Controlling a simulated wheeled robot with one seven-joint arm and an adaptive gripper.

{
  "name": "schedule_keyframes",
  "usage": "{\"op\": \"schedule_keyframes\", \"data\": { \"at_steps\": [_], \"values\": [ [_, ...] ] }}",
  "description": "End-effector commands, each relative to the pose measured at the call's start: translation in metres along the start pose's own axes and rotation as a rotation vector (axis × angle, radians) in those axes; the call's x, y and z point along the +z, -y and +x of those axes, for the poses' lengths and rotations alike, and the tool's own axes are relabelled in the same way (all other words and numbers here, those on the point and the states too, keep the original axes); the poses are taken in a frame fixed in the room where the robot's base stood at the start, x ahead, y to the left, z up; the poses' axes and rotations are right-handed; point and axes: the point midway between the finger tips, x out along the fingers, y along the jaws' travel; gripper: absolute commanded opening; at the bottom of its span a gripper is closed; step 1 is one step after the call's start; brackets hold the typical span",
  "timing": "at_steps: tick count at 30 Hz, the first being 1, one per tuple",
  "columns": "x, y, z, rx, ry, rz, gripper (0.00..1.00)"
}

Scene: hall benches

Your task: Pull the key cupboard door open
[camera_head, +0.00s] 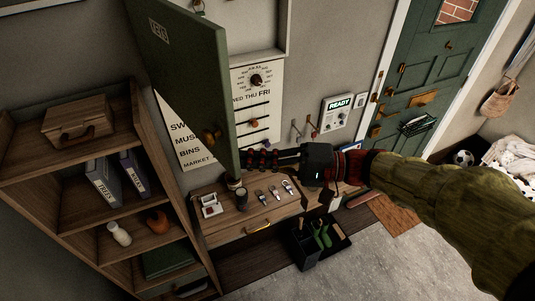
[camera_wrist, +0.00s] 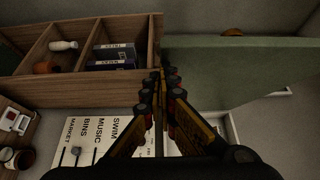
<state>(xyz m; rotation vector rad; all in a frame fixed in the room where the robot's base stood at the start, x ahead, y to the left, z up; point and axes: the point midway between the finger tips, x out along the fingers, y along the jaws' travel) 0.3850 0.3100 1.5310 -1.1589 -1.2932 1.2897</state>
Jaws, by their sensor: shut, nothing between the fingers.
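The green key cupboard door (camera_head: 185,70) stands swung well out from the wall, with a small label near its top and a brass knob (camera_head: 210,136) low on its face. Part of the pale cupboard frame (camera_head: 262,55) shows behind it, with a key near the top; the door hides much of the inside. My gripper (camera_head: 246,160) is shut and empty beside the door's lower free edge; I cannot tell whether they touch. In the wrist view my shut fingers (camera_wrist: 166,78) point toward the door's edge (camera_wrist: 230,70), and the knob (camera_wrist: 233,32) shows beyond it.
A wooden shelf unit (camera_head: 137,130) with a case and binders stands left. Below the cupboard is a wooden bench (camera_head: 225,222) with small items and keys. A green house door (camera_head: 420,75) is right.

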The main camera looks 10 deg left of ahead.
Motion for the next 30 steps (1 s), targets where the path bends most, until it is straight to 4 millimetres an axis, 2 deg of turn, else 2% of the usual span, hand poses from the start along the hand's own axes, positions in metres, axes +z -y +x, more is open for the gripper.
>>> {"op": "schedule_keyframes", "data": {
  "at_steps": [6,12,18,30],
  "values": [
    [0.041,-0.005,0.04,0.001,0.002,-0.002,0.0],
    [0.062,-0.003,0.066,0.0,0.0,-0.001,0.0],
    [0.069,-0.001,0.074,-0.001,-0.004,0.002,0.0],
    [0.066,-0.002,0.073,-0.001,-0.005,0.001,0.0]
  ]
}}
